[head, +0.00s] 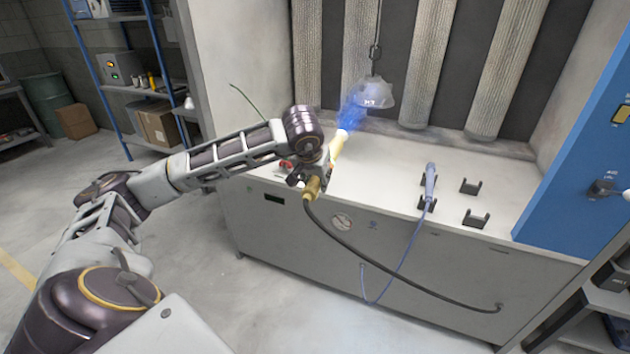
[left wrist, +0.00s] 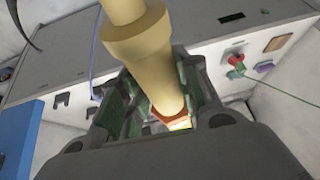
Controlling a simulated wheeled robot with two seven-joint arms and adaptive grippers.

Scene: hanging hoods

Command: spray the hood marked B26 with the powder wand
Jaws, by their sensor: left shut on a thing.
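My left gripper (head: 318,172) is shut on the cream powder wand (head: 337,146). The wand has a brass rear end with a dark hose. Its nozzle points up and away, and a blue powder cloud (head: 352,112) leaves it towards the hanging hood (head: 376,93). The hood is a pale grey dome on a hook and chain. It bears a mark too small to read surely. In the left wrist view the wand (left wrist: 140,45) runs between the gripper fingers (left wrist: 155,110). My right gripper is not in view.
A blue wand (head: 430,182) rests in a holder on the grey booth ledge, beside empty black holders (head: 471,186). Ribbed filter columns (head: 508,65) stand behind the hood. A blue panel (head: 585,150) bounds the right. The dark hose (head: 400,279) droops across the booth front.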

